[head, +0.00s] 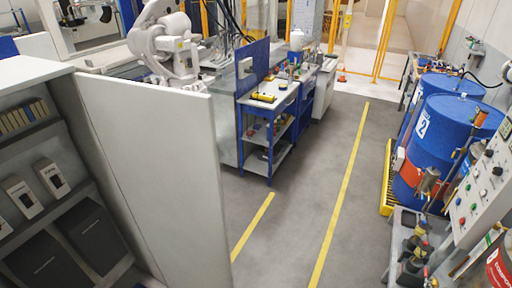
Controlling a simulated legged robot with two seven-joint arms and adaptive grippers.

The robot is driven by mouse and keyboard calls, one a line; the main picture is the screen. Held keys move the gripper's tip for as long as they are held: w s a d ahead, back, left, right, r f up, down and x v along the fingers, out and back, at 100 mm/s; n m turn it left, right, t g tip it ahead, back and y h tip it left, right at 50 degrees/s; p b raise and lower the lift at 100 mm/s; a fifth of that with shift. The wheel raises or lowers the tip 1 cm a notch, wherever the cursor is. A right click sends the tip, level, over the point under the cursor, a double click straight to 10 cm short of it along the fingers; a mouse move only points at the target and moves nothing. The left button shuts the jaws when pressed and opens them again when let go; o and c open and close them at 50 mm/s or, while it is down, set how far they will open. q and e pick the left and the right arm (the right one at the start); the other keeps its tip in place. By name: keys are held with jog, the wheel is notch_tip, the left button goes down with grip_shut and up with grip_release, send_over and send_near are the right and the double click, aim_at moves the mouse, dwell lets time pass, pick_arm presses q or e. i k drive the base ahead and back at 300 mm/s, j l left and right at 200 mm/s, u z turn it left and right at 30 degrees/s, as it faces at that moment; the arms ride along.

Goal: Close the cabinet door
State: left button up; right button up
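The cabinet (34,71) stands at the left edge of the head view, with its shelves exposed. Its door (155,165) is a tall, plain light-grey panel that stands open, swung out from the cabinet's right side. The door's lower edge is cut off by the bottom of the frame, and no handle shows on the face in view. Neither of my grippers is in view, so I cannot see where they are relative to the door.
Shelves hold binders (22,116), small boxes (52,178) and dark boxes (92,232). A blue workbench (254,150) and white robot arm (165,42) stand beyond the door. Blue barrels (440,135) and a control panel (482,190) line the right. The grey floor (290,215) between is clear.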

aim_at(159, 143)
jog(key=i+l+u, duration=0.1)
jog(key=i+u, duration=0.2)
jog(key=u, duration=0.15)
jog(key=i+l+u, duration=0.25)
jog(key=u, duration=0.2)
jog(key=i+l+u, duration=0.5)
jog(key=l+u, duration=0.2)
jog(key=u, duration=0.15)
jog(key=i+l+u, duration=0.15)
jog(key=l+u, duration=0.75)
jog(key=u, duration=0.1)
jog(key=i+j, duration=0.05)
